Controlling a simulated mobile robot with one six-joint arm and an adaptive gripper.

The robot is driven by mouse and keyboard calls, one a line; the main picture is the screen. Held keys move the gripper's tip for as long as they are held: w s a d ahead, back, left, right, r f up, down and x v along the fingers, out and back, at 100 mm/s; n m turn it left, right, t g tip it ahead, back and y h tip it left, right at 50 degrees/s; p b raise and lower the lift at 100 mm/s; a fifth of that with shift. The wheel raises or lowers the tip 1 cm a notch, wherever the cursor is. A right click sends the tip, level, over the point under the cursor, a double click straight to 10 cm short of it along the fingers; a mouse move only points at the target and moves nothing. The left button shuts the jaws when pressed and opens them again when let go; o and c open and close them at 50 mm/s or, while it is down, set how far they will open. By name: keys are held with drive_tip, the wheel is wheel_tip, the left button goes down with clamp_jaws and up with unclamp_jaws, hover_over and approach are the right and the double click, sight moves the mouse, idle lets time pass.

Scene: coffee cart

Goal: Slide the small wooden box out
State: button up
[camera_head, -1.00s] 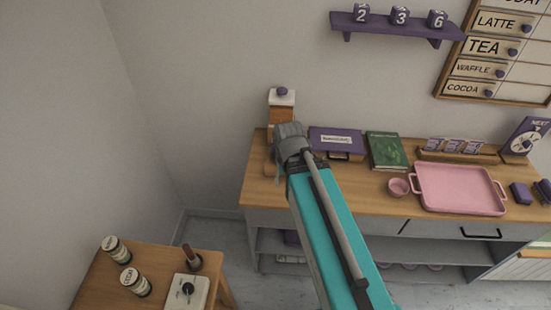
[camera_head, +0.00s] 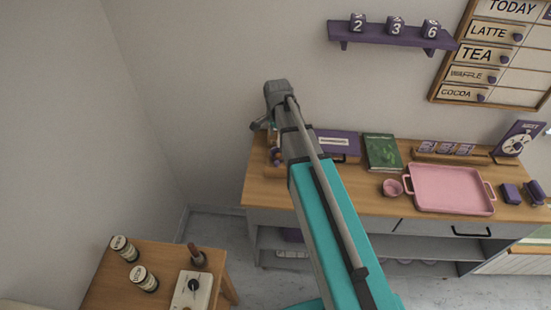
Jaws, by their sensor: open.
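My gripper (camera_head: 260,125) is at the end of my raised arm, above the left end of the wooden counter (camera_head: 350,195). Only a small part of it shows beside the grey wrist; it is open, with nothing seen in it. Some small wooden pieces (camera_head: 273,160) show on the counter's left end, just left of my arm. I cannot tell whether they are the small wooden box, because my arm covers most of that spot. A purple box (camera_head: 338,142) with a white label stands just right of my arm.
A green book (camera_head: 382,152), a small pink cup (camera_head: 392,188) and a pink tray (camera_head: 450,190) lie to the right on the counter. A purple shelf (camera_head: 390,34) hangs above. A side table (camera_head: 120,285) with jars stands at the lower left.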

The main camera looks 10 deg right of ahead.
sight(277, 162)
drive_tip(key=shift+w, duration=0.1)
idle(0.5)
wheel_tip(277, 162, down, 14)
drive_tip(key=b, duration=1.3)
drive_tip(key=shift+r+b, duration=0.2)
drive_tip(key=shift+b, duration=0.2)
clamp_jaws()
